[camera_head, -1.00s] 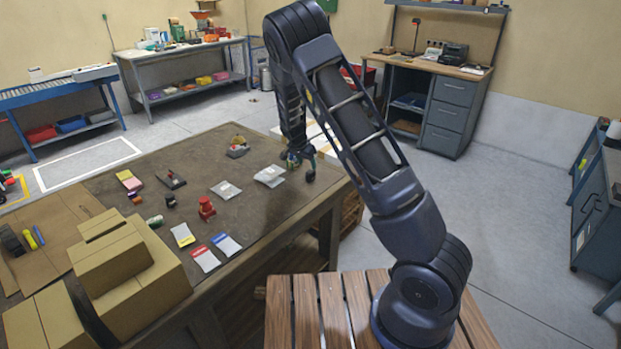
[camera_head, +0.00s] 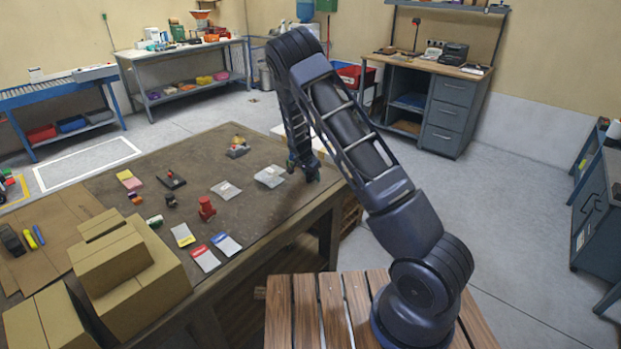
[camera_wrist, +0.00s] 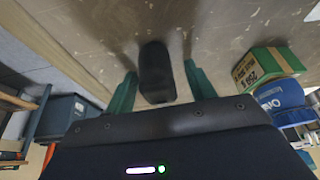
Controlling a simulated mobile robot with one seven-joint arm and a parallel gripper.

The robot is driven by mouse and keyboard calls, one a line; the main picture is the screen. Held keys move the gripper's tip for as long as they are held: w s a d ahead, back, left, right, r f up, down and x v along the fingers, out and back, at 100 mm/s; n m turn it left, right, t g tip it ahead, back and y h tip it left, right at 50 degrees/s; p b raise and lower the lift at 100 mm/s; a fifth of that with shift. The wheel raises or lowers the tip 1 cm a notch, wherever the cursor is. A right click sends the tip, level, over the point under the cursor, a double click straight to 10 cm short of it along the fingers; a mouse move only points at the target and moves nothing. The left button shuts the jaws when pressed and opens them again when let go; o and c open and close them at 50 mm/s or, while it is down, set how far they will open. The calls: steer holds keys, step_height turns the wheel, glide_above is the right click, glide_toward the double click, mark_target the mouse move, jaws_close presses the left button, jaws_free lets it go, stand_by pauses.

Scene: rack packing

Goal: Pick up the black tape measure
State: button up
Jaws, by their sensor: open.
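In the wrist view, a dark, rounded black block, which looks like the black tape measure (camera_wrist: 155,72), lies between the two green fingers of my gripper (camera_wrist: 160,88). The fingers are apart, with a gap visible on each side of the block. In the head view, my gripper (camera_head: 304,171) is low over the right edge of the brown worktable (camera_head: 250,200). The tape measure cannot be made out there, as the gripper covers that spot.
Two clear packets (camera_head: 270,176) lie left of my gripper. A red item (camera_head: 206,208), several cards and small tools are spread farther left. Cardboard boxes (camera_head: 130,265) stand at the table's front left. The wrist view also shows a green-and-brown box (camera_wrist: 268,68).

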steer(key=shift+c, duration=0.2)
steer(key=c, duration=1.1)
steer(key=shift+c, duration=0.2)
steer(key=shift+r, duration=0.1)
